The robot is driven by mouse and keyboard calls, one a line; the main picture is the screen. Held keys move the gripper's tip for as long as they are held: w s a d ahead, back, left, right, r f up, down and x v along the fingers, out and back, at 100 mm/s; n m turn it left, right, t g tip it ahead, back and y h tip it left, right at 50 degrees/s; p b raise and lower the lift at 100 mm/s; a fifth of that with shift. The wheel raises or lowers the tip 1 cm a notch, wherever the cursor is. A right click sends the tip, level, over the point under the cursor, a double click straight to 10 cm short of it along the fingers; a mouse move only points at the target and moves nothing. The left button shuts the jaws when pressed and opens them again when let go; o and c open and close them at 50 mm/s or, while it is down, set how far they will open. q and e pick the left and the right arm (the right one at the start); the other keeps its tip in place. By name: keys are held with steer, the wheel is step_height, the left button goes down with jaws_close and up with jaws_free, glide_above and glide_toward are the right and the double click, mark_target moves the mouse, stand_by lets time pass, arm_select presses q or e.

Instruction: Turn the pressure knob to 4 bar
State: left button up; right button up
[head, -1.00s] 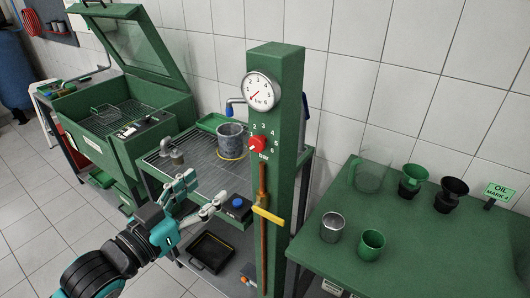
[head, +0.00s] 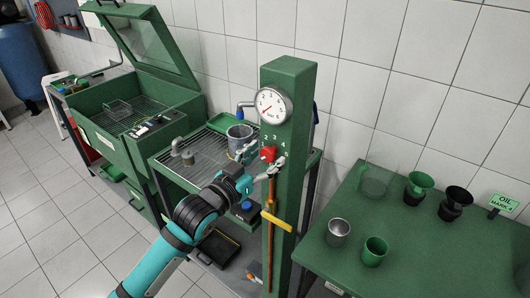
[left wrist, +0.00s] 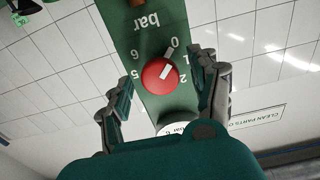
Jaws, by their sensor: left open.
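The red pressure knob (head: 268,153) sits on the front of the green post (head: 290,190), below the round gauge (head: 273,105). In the left wrist view the knob (left wrist: 159,76) shows upside down, with its white mark toward the 0 on the scale. The gauge needle points to the lower left, at the low end. My left gripper (head: 262,160) is open at the knob, with one finger on each side of it. In the left wrist view both fingers (left wrist: 163,82) stand apart from the knob with visible gaps. My right gripper is not in view.
A yellow handle (head: 277,221) and a copper-coloured pipe (head: 270,245) are on the post below the knob. A wire-topped bench with a metal pot (head: 239,137) stands behind my left arm. A green table (head: 400,232) with cups and funnels is at right.

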arm_select(q)
steer(key=shift+w+d, duration=0.15)
steer(key=shift+d, duration=0.05)
steer(key=c, duration=1.2)
